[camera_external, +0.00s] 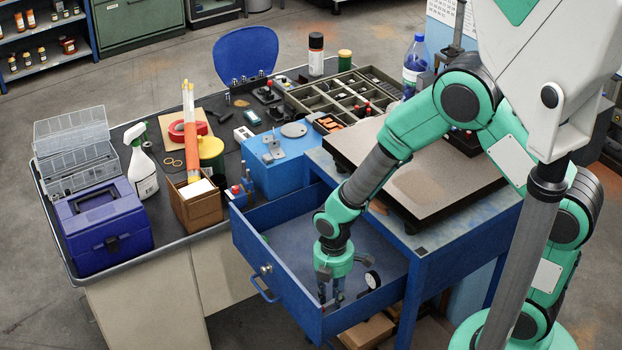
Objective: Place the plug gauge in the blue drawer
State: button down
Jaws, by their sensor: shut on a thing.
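The blue drawer (296,212) is pulled open at the front of the blue bench, and its inside is in view. My gripper (331,297) points down inside the drawer, near its front right corner. It is shut on a small, dark grey thing that looks like the plug gauge. The fingers hide most of it, and I cannot tell whether it touches the drawer floor.
A round white-faced dial (372,279) is in the drawer just right of my gripper. The drawer's left part is mostly clear. A flat stone plate (425,165) lies on the bench above. A blue toolbox (104,225) and spray bottle (143,172) stand left.

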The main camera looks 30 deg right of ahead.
aim_at(331, 305)
jog(key=shift+f, duration=0.1)
jog(key=shift+f+b, duration=0.5)
jog(key=shift+f, duration=1.4)
jog(key=shift+f, duration=0.15)
jog(key=c, duration=1.5)
grip_release()
jog(key=shift+o, duration=0.2)
notch_tip(331, 305, up, 12)
jog(key=p, duration=0.3)
jog(key=shift+r, duration=0.2)
jog(key=shift+w, duration=0.1)
